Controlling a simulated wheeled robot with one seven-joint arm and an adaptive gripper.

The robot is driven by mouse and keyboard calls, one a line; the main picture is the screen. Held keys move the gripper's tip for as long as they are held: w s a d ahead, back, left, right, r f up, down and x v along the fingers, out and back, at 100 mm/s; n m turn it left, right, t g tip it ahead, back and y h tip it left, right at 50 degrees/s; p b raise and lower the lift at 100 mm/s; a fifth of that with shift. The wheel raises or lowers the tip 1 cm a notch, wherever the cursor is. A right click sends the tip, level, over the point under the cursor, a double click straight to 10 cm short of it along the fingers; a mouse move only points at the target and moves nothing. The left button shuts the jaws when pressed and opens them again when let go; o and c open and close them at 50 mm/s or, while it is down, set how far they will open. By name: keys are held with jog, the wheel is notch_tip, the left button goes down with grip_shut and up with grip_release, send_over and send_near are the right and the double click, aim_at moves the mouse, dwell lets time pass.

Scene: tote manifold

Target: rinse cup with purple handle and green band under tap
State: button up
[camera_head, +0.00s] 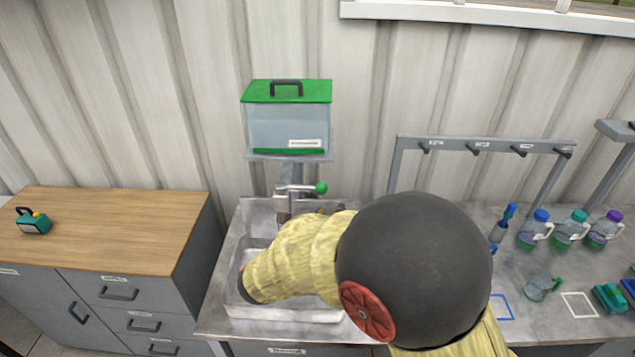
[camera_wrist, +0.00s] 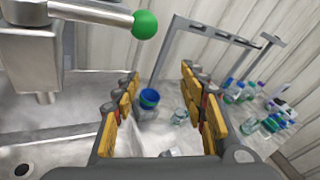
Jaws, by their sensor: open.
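My gripper (camera_wrist: 160,95) is open, its yellow finger pads spread apart in the wrist view. In the head view my arm reaches over the sink (camera_head: 232,285) and hides the gripper. The metal tap (camera_head: 284,203) stands at the back of the sink with a green-knobbed lever (camera_head: 320,188); the knob is large and close in the wrist view (camera_wrist: 146,24). No cup with a purple handle and green band can be made out. A blue-rimmed container (camera_wrist: 149,98) shows beyond the fingers.
A green-lidded tank (camera_head: 288,128) sits above the tap.

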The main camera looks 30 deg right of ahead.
aim_at(319, 192)
jog(key=w+r+n+t, duration=0.1)
jog(key=w+a+r+n, duration=0.1)
jog(key=r+n, duration=0.1)
jog(key=w+r+n+t, duration=0.1)
jog(key=r+n, duration=0.1)
jog(key=shift+a+t+h, duration=0.3)
jog(key=shift+a, duration=0.05)
jog(key=shift+w+d, duration=0.15)
jog(key=shift+d, duration=0.05)
jog(key=x, duration=0.7)
jog(key=shift+w+d+b, duration=0.15)
jog(key=shift+d+b, duration=0.05)
jog(key=shift+b, duration=0.1)
jog(key=shift+c, duration=0.8)
grip_shut()
